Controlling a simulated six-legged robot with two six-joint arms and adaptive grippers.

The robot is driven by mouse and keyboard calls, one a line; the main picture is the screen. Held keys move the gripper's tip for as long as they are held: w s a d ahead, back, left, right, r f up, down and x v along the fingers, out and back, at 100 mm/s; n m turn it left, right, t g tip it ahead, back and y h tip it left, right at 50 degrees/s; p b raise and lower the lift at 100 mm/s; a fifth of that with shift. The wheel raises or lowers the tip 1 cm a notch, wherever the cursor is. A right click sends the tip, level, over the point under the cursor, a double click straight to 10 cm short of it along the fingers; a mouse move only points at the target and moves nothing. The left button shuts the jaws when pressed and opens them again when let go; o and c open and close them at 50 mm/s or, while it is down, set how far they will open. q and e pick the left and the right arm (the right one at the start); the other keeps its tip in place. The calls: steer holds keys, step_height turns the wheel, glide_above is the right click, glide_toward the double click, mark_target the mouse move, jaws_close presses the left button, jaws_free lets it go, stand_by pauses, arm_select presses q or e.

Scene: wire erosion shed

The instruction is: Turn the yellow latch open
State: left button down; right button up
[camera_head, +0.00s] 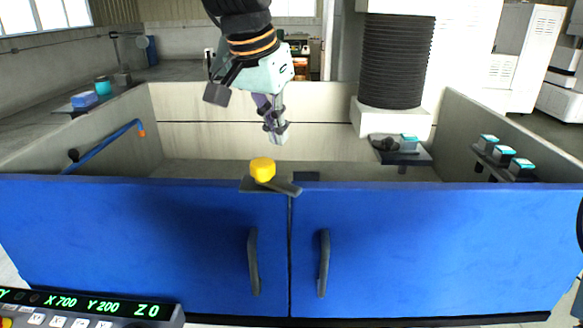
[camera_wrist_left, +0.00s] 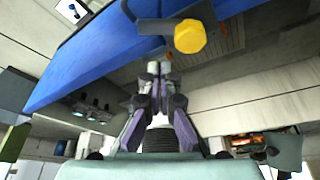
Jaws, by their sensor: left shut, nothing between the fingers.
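The yellow latch (camera_head: 262,170) is a yellow knob on a dark grey plate at the top edge of the blue doors, just left of the seam between them. A dark bar lies under the knob and reaches right across the seam. The knob also shows in the left wrist view (camera_wrist_left: 190,36), near the top. My left gripper (camera_head: 277,138) hangs above and slightly behind the knob in the head view, apart from it. Its fingers (camera_wrist_left: 159,70) are together and empty in the left wrist view. My right gripper does not show clearly in either view.
The two blue doors (camera_head: 430,245) with dark handles form the tank's front. Inside, a blue pipe (camera_head: 105,146) with an orange tip is at the left, and small blocks (camera_head: 505,154) sit on a shelf at the right. A black bellows column (camera_head: 395,60) stands behind. A control panel (camera_head: 90,308) is at lower left.

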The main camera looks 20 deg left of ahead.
arm_select(q)
steer(key=x, duration=0.9)
steer(key=shift+w+f, duration=0.1)
steer(key=shift+w+d+f, duration=0.2)
steer(key=shift+f, duration=0.2)
steer(key=shift+a, duration=0.2)
steer(key=shift+d, duration=0.1)
